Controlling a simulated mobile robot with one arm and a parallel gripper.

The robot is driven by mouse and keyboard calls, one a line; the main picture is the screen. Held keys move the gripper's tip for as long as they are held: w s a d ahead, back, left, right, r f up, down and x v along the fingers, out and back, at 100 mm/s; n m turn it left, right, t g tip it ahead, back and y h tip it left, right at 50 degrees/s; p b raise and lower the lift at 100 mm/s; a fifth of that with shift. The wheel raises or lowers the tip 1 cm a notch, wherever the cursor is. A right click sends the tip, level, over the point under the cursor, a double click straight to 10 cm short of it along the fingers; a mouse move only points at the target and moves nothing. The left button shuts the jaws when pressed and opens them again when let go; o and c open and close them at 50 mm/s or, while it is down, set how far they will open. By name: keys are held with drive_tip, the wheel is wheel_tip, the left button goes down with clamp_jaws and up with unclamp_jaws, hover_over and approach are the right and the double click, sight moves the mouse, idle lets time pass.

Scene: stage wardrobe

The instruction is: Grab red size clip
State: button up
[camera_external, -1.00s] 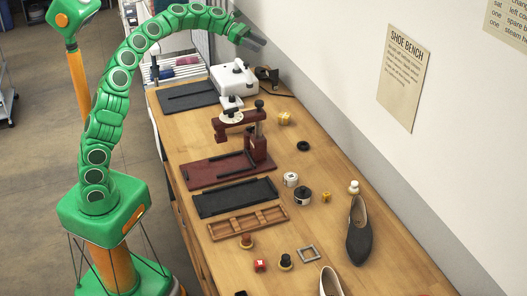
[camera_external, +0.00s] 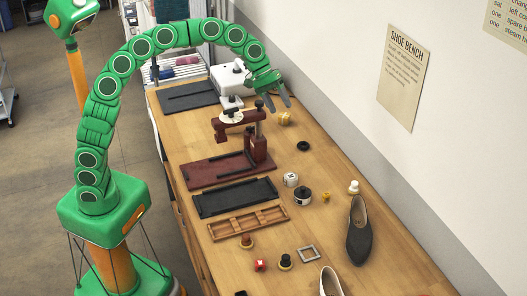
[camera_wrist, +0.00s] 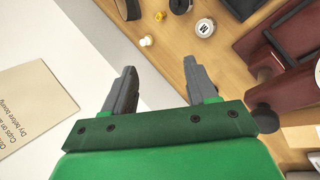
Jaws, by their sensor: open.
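A small red block with a pale mark, which looks like the red size clip (camera_external: 260,265), lies on the bench near its front in the external view. It does not show in the wrist view. My gripper (camera_external: 280,104) is open and empty, raised over the far part of the bench beside the maroon press. It is well apart from the red clip. In the wrist view the two grey fingers of my gripper (camera_wrist: 160,67) are spread, with nothing between them.
A maroon press (camera_external: 258,148), a black tray (camera_external: 234,197) and a wooden divided tray (camera_external: 248,222) stand between my gripper and the clip. Near the clip are a black knob (camera_external: 285,262), a brown knob (camera_external: 247,241) and a grey square frame (camera_external: 309,254). A dark shoe (camera_external: 359,238) lies right.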

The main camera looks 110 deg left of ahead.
drive_tip(key=w+d+m+g+y, duration=0.1)
drive_tip(key=w+d+m+y, duration=0.2)
drive_tip(key=d+m, duration=0.85)
drive_tip(key=w+d+m+g+y, duration=0.1)
drive_tip(key=w+d+m+y, duration=0.15)
drive_tip(key=d+m, duration=0.9)
drive_tip(key=s+d+r+m+t+y, duration=0.15)
drive_tip(key=d+r+m+t, duration=0.25)
drive_tip(key=d+m, duration=0.85)
drive_tip(key=d+r+m+t+y, duration=0.2)
drive_tip(key=d+r+m+t, duration=0.15)
drive_tip(key=d+m, duration=0.9)
approach(257, 263)
drive_tip(key=shift+w+a+f+g, duration=0.1)
drive_tip(key=shift+w+a+g, duration=0.25)
drive_tip(key=shift+w, duration=0.35)
drive_tip(key=shift+x, duration=3.95)
drive_tip(key=shift+d, duration=0.1)
clamp_jaws()
